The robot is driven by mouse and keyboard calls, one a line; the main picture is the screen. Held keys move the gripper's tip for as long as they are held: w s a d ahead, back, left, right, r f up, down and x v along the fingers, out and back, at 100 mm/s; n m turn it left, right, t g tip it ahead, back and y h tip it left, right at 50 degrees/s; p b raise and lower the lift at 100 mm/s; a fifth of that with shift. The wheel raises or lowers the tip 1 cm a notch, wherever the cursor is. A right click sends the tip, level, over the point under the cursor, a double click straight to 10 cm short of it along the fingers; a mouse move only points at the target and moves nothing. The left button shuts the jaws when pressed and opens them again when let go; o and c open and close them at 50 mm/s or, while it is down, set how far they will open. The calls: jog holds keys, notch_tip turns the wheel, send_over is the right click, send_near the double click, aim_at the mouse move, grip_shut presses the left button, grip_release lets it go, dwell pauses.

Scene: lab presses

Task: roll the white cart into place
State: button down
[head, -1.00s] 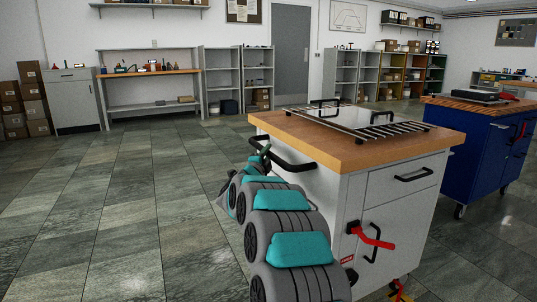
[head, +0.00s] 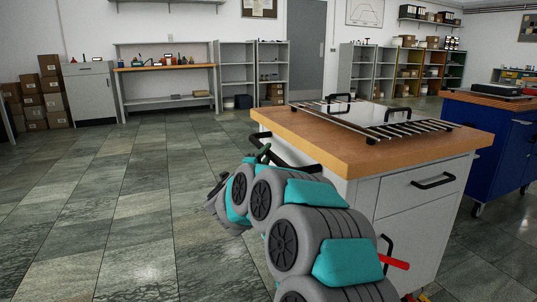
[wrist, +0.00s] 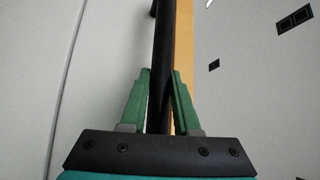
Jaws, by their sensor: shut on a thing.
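The white cart (head: 362,205) with a wooden top (head: 345,150) stands close in front of me, right of centre in the head view. A black push handle (head: 285,158) runs along its left end. My gripper (wrist: 160,75) has its green fingers on either side of the black handle bar (wrist: 164,50) in the wrist view, shut on it. In the head view my arm covers the cart's lower left side, and the fingers are small there. A metal rack with black handles (head: 375,118) lies on the cart's top. A red lever (head: 394,262) shows partly at its front.
A blue cart (head: 495,145) stands close behind the white cart at the right. Open tiled floor (head: 120,215) lies to the left. A workbench (head: 165,68), grey shelves (head: 237,75) and stacked boxes (head: 50,90) line the far wall.

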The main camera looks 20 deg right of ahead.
jog(key=c, duration=0.9)
grip_release()
jog(key=shift+w+a+r, duration=0.1)
jog(key=shift+w+a, duration=0.05)
jog(key=shift+a, duration=0.15)
jog(key=shift+o, duration=1.2)
jog(key=shift+d, duration=0.1)
jog(key=v, duration=0.8)
